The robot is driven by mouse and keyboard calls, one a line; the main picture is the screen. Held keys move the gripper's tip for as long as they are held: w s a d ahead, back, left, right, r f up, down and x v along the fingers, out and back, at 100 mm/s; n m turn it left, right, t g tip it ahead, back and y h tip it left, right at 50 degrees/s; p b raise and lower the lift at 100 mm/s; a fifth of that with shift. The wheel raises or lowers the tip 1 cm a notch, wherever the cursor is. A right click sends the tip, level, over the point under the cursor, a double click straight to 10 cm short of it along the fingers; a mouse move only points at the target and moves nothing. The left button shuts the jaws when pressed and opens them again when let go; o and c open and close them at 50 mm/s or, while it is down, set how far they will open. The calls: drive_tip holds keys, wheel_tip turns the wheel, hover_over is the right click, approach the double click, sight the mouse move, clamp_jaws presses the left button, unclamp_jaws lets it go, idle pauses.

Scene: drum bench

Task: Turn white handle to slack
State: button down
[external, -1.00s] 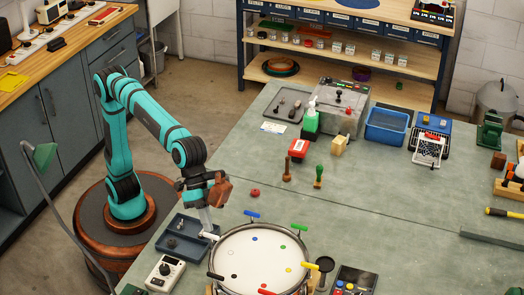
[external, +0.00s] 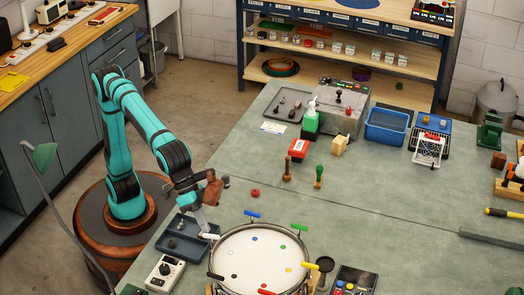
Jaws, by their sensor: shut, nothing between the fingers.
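The round white drum (external: 262,258) lies at the front of the bench with coloured handles around its rim. The white handle (external: 210,236) is at its upper left rim, partly hidden by my gripper. The blue handle (external: 252,213), green handle (external: 299,227), yellow handle (external: 311,265), red handle (external: 266,292) and black handle (external: 215,276) sit further around the rim. A white dot on the drumhead (external: 234,253) faces the white handle's side.
A dark tray (external: 176,243) with small parts lies left of the drum. A meter with a dial (external: 166,272) stands in front of it. A red knob (external: 255,192) and two stampers (external: 288,169) stand behind.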

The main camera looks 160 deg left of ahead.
drive_tip(key=shift+w+d+n+g+y, duration=0.1)
drive_tip(key=shift+w+n+g+y, duration=0.95)
drive_tip(key=shift+n, duration=1.4)
drive_tip(key=shift+w+d+n+g+y, duration=0.1)
drive_tip(key=shift+w+n+g+y, duration=0.65)
drive_tip(key=shift+w+n+g, duration=1.15)
drive_tip(key=shift+w+d+n+g+y, duration=0.1)
drive_tip(key=shift+w+n+g+y, duration=0.65)
drive_tip(key=shift+n, duration=2.2)
drive_tip(key=shift+w+a+f+n+g, duration=0.15)
drive_tip(key=shift+a+n+g, duration=0.1)
drive_tip(key=shift+n, duration=0.25)
drive_tip(key=shift+w+a+r+n+g, duration=0.15)
drive_tip(key=shift+n+g, duration=0.1)
drive_tip(key=shift+n, duration=0.25)
drive_tip(key=shift+a+n+g, duration=0.35)
drive_tip(key=shift+n+g, duration=0.35)
drive_tip(key=shift+n, duration=0.5)
drive_tip(key=shift+a, duration=0.1)
drive_tip(key=shift+a, duration=0.1)
drive_tip(key=shift+a, duration=0.7)
